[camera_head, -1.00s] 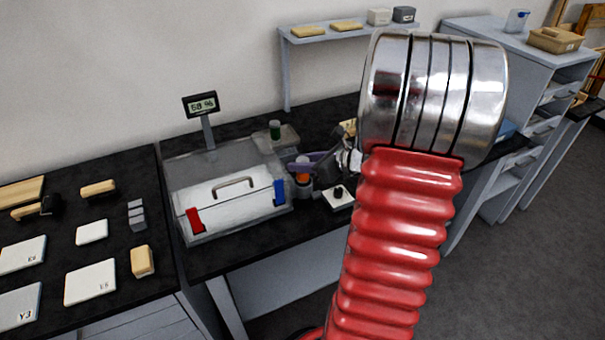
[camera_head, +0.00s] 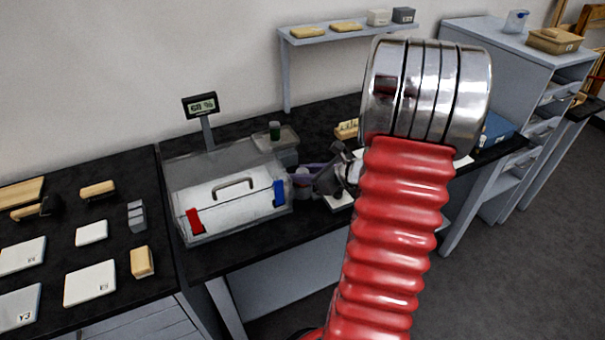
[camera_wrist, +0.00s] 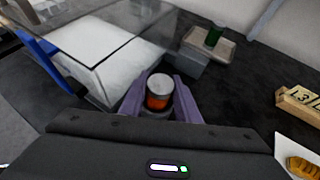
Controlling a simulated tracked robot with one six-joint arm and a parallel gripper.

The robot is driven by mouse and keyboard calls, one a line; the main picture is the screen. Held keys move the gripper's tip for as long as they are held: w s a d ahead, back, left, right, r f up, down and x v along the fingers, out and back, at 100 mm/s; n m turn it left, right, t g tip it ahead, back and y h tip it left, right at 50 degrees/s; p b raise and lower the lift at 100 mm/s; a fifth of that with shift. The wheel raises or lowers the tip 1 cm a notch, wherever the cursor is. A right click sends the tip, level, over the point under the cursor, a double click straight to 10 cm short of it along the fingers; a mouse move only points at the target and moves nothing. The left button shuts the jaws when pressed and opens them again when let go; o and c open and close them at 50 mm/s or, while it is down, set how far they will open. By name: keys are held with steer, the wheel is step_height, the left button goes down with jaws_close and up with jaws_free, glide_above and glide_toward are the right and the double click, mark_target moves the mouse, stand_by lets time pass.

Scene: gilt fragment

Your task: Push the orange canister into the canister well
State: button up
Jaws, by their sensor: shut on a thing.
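The orange canister (camera_wrist: 158,101) stands between the purple fingers of my gripper (camera_wrist: 160,96) in the wrist view, with its pale, shiny cap uppermost. My gripper is shut on it. A grey round rim shows low around the canister, partly hidden by my gripper; I cannot tell how deep the canister sits or whether this rim is the canister well. In the head view, my gripper (camera_head: 305,170) is just right of the clear case (camera_head: 182,232), and its dark body and purple fingers cover most of the canister.
The clear case has a handle, a red latch (camera_head: 195,220) and a blue latch (camera_head: 279,193). A green canister (camera_head: 275,131) stands on a tray behind it. A slotted wooden block (camera_head: 347,129) lies to the right. A display (camera_head: 200,106) stands behind the case.

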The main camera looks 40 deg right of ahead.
steer(key=shift+f, duration=0.1)
steer(key=o, duration=1.1)
steer(key=shift+c, duration=0.2)
steer(key=shift+s+d+r, duration=0.1)
steer(key=shift+s+r, duration=0.25)
steer(key=shift+s, duration=0.05)
steer(key=v, duration=1.1)
steer(key=shift+s, duration=0.1)
